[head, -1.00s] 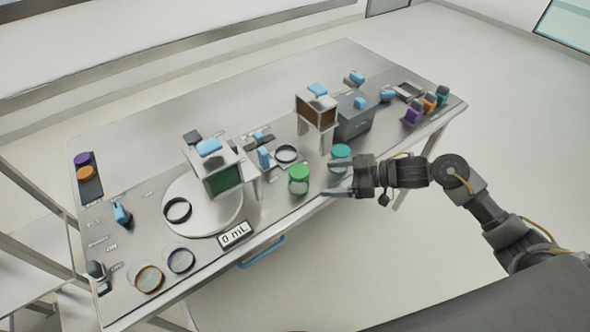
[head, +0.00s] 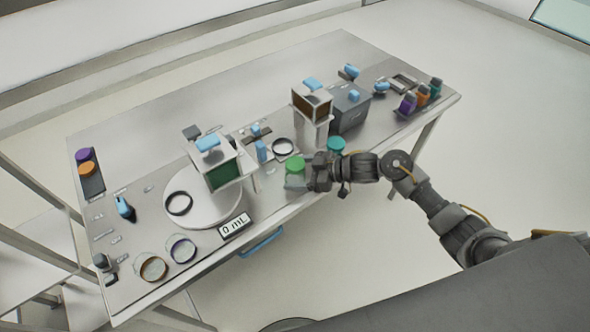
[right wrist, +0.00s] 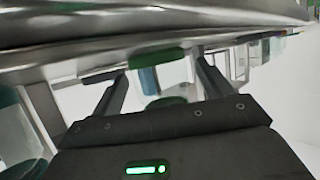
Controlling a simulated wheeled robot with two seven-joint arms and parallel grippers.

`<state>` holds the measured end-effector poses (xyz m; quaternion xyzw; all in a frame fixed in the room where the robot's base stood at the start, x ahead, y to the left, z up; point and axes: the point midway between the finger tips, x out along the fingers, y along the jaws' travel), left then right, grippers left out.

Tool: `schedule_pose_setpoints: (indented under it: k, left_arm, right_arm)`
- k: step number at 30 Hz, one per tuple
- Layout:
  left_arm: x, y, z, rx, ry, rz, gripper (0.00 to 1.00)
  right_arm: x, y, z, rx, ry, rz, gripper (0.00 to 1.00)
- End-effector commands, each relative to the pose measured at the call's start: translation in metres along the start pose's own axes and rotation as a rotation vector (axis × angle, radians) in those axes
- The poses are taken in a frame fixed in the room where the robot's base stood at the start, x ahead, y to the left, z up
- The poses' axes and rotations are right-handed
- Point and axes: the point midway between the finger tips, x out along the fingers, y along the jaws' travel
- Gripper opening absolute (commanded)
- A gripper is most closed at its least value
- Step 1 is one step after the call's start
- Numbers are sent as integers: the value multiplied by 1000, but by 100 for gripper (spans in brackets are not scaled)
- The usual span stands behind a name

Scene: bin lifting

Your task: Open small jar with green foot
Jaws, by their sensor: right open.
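The small jar with a green lid (head: 295,164) stands upright near the front edge of the table, and its lid looks shut. My right gripper (head: 308,180) is low beside the jar on its right, fingers pointing left at it. In the right wrist view my open fingers (right wrist: 160,88) are spread, with green parts of the jar (right wrist: 158,57) showing between them. I cannot tell whether either finger touches it. The jar's lower part is partly hidden in the head view. My left gripper is not in view.
A teal-lidded jar (head: 336,144) stands just behind my right wrist. A boxy device with a green window (head: 222,173) on a round plate and one with a brown window (head: 312,104) stand nearby. A 0 mL display (head: 235,226) lies at the front edge.

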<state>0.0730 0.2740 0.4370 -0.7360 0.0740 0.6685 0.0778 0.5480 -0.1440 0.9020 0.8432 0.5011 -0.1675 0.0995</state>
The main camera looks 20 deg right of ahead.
Motion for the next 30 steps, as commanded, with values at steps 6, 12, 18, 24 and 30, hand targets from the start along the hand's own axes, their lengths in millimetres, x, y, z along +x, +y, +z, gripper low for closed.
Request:
schedule_pose_setpoints:
  k: [6, 12, 18, 24, 30]
  left_arm:
    - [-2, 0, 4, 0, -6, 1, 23]
    - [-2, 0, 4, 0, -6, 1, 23]
    - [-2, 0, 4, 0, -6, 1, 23]
    - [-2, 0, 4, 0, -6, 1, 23]
    - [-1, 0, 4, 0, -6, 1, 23]
  right_arm:
    - [10, -1, 1, 0, -2, -1, 79]
    - [9, 0, 1, 0, -2, -1, 69]
    - [9, 0, 1, 0, -2, -1, 43]
    - [9, 0, 1, 0, -1, 0, 28]
    - [8, 0, -1, -1, 0, 0, 28]
